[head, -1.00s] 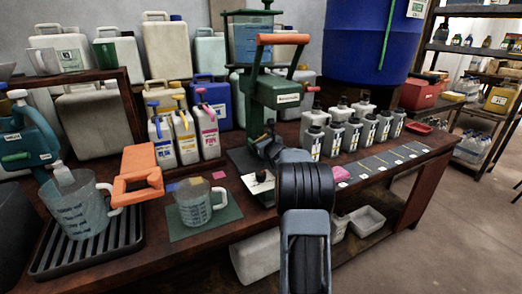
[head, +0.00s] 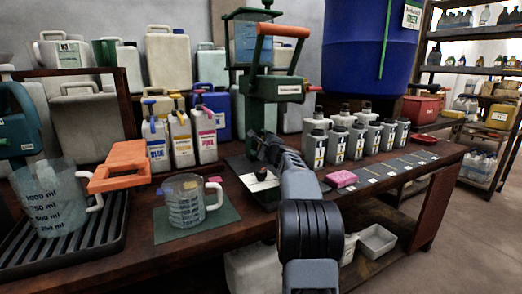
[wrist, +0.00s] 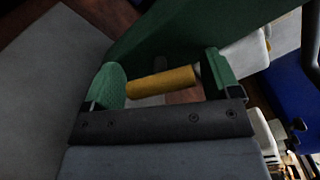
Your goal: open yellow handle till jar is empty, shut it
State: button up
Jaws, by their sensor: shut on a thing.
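A green dispenser (head: 275,88) stands on the bench. At its top is a clear square jar (head: 252,42) holding blue liquid. An orange lever (head: 283,30) sits above its body. In the wrist view, the yellow handle (wrist: 160,83) lies crosswise between the green fingers of my gripper (wrist: 163,84), which is shut on it. In the head view my gripper (head: 264,148) is at the front of the dispenser's lower part, and the yellow handle is hidden there.
A measuring jug (head: 186,205) stands on a green mat (head: 225,219), left of the dispenser. A larger jug (head: 55,200) stands on a black rack (head: 95,245). Several grey bottles (head: 337,145) stand at right. An orange handle (head: 122,163) is at left.

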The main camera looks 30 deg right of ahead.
jog(key=shift+r+n, duration=0.2)
jog(key=shift+n, duration=0.4)
jog(key=o, duration=0.8)
jog(key=shift+f, duration=0.1)
jog(key=s, duration=0.4)
jog(key=s+a, duration=0.1)
jog(key=s, duration=0.4)
jog(key=s+a, duration=0.1)
jog(key=s, duration=0.3)
jog(key=shift+s, duration=0.35)
jog(key=shift+s, duration=0.1)
